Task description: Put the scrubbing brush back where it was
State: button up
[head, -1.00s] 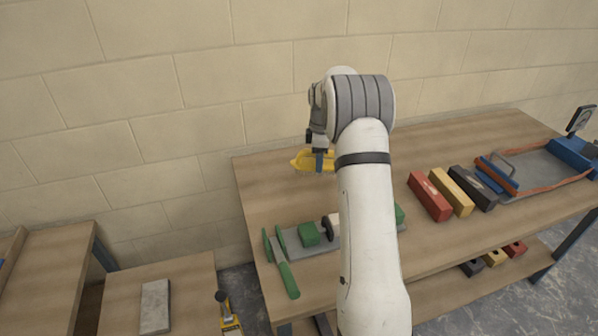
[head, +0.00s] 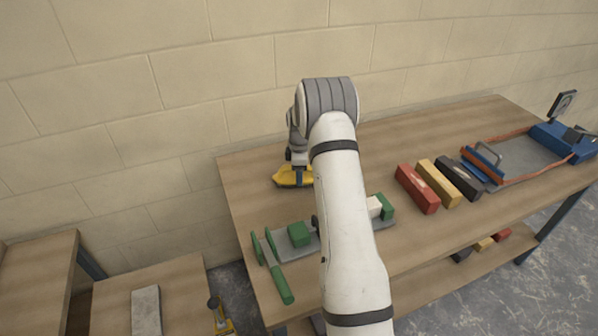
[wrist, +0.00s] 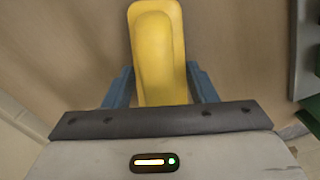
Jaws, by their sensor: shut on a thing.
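The scrubbing brush, a yellow block (head: 284,178), is at the back left of the wooden table (head: 243,190), low over or on its top. I cannot tell if it touches the wood. My gripper (head: 298,180) points down and is shut on it. In the wrist view the yellow brush (wrist: 158,40) stands lengthwise between the blue fingers of my gripper (wrist: 161,88). The brush's underside is hidden, and my arm hides part of the table.
To the right are red (head: 417,190), yellow (head: 440,183) and black (head: 459,178) blocks. A blue-and-orange framed tray (head: 535,155) sits at far right. Bare wood surrounds the brush.

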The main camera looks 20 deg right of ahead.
jog(key=shift+f, duration=0.2)
jog(key=o, duration=1)
jog(key=shift+c, duration=0.2)
jog(key=shift+r, duration=0.1)
